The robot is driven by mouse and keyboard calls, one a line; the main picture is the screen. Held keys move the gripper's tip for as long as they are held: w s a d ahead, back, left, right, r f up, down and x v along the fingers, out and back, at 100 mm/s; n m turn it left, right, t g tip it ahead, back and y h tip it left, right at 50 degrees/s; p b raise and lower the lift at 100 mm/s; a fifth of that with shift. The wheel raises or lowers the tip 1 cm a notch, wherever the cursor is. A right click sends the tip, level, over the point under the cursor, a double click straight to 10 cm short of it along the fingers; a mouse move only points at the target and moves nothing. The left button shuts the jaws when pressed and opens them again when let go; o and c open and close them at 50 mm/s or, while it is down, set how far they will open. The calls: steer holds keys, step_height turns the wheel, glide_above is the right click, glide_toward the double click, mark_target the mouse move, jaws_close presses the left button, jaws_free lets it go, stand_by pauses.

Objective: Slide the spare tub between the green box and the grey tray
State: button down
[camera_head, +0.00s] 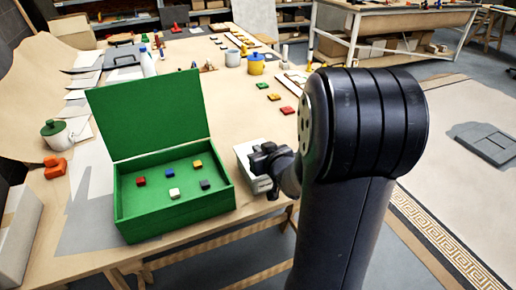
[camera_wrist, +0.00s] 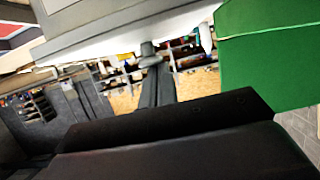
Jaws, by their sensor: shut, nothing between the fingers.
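The green box (camera_head: 172,225) stands on the table with its lid raised. It holds several small coloured cubes, and its green side shows at the right of the wrist view (camera_wrist: 270,65). A pale, whitish tub (camera_head: 246,152), likely the spare tub, sits just right of the box near the table edge, partly hidden by my gripper. A pale grey-white body, likely this tub, fills the top of the wrist view (camera_wrist: 130,32). My gripper (camera_head: 262,160) is shut and empty at the tub; I cannot tell whether they touch. I cannot pick out the grey tray with certainty.
A flat grey piece (camera_head: 122,56) lies far back on the table. Another grey panel (camera_head: 486,140) lies at the far right. A green-lidded pot (camera_head: 57,134) and an orange piece (camera_head: 55,167) are at left. Coloured tiles (camera_head: 274,97) lie behind the tub.

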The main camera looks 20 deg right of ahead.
steer(key=shift+s+f, duration=0.2)
steer(key=shift+f, duration=0.2)
steer(key=shift+r+p, duration=0.7)
steer(key=shift+p, duration=0.05)
steer(key=shift+w+a+b, duration=0.15)
steer(key=shift+w+b, duration=0.1)
steer(key=shift+b, duration=0.05)
steer(key=s, duration=1.2)
steer(key=shift+s+r, duration=0.15)
